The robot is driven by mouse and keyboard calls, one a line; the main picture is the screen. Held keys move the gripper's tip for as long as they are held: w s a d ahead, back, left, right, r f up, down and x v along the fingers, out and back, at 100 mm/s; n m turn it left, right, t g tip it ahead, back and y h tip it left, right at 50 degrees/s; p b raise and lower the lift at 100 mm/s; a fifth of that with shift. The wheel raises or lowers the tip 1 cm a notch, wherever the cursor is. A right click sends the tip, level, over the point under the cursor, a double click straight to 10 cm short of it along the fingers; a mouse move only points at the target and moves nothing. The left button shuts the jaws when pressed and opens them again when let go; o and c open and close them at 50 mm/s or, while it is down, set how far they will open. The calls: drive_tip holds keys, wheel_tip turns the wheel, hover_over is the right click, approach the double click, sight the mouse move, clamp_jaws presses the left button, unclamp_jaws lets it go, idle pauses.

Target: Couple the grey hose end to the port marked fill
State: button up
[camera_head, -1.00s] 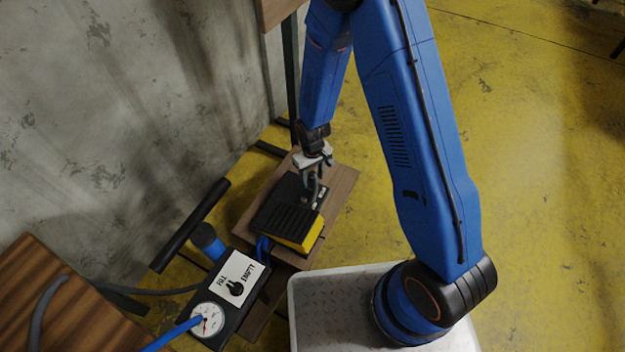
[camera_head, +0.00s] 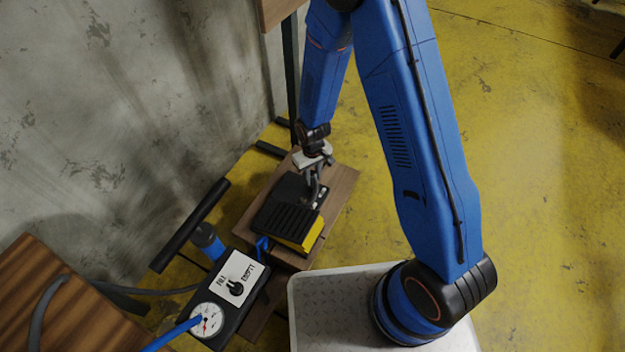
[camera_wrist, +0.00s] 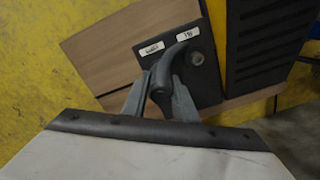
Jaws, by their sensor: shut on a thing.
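My gripper (camera_wrist: 161,97) is shut on the dark grey hose end (camera_wrist: 165,72), a curved piece that rises between the two fingers and bends to the right in the wrist view. Behind it is a black plate (camera_wrist: 207,90) with two small white labels; the right one (camera_wrist: 188,33) seems to read fill. An open round port (camera_wrist: 196,58) shows below that label, apart from the hose end. Any port below the left label (camera_wrist: 152,47) is hidden by the hose end. In the head view my gripper (camera_head: 315,182) is over the black end of the foot pump (camera_head: 285,222).
The pump, with a yellow side, stands on a wooden board (camera_head: 343,187). A black box with a gauge (camera_head: 208,320) and a white full/empty panel (camera_head: 240,272) lies at lower left. A wooden table (camera_head: 35,285) and concrete wall are at the left. Yellow floor is clear at right.

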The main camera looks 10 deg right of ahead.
sight(312, 172)
drive_tip(key=shift+r, duration=0.7)
idle(0.6)
drive_tip(key=shift+r, duration=1.25)
